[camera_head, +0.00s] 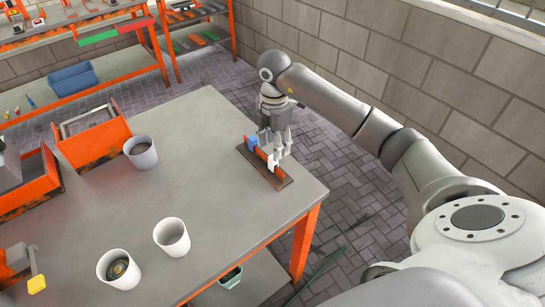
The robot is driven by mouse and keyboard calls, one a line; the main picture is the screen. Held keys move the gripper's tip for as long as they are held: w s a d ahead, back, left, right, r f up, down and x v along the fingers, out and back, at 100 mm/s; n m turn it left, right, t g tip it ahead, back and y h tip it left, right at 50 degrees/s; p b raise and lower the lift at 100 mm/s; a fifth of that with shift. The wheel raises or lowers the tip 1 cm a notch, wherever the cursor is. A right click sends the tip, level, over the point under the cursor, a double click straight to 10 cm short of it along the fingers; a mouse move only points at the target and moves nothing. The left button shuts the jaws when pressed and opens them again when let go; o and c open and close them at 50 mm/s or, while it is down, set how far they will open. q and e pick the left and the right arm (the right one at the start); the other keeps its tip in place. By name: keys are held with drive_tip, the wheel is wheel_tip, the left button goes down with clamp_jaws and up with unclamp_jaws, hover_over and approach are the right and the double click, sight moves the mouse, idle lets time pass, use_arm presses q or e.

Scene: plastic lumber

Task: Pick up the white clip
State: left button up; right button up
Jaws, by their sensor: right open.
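The white clip (271,164) sits on a small orange and dark rack (264,170) near the right edge of the grey table. A blue clip (252,142) sits at the rack's far left end. My right gripper (275,149) hangs down over the rack with its fingers spread open. Its fingertips are close to the white clip and partly overlap it in the view. I cannot tell whether they touch it. My left gripper does not show.
A grey pot (141,152) and two white pots (172,236) (119,269) stand on the table (215,185). Orange crates (95,145) line its left side. Shelves and a blue bin (73,79) stand behind. A brick wall (440,60) is at the right.

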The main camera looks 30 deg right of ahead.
sight(273, 164)
drive_tip(key=shift+w+f, duration=0.15)
drive_tip(key=shift+f, duration=0.7)
drive_tip(key=shift+f+p, duration=0.3)
drive_tip(key=shift+f, duration=0.05)
drive_tip(key=f, duration=0.1)
drive_tip(key=f+p, duration=0.1)
drive_tip(key=f, duration=0.1)
drive_tip(key=shift+s+a+f, duration=0.1)
drive_tip(key=shift+s+f, duration=0.05)
drive_tip(key=shift+s, duration=0.1)
drive_tip(key=shift+w+f+p, duration=0.15)
drive_tip(key=shift+f+p, duration=0.15)
drive_tip(key=shift+f, duration=0.35)
drive_tip(key=c, duration=0.8)
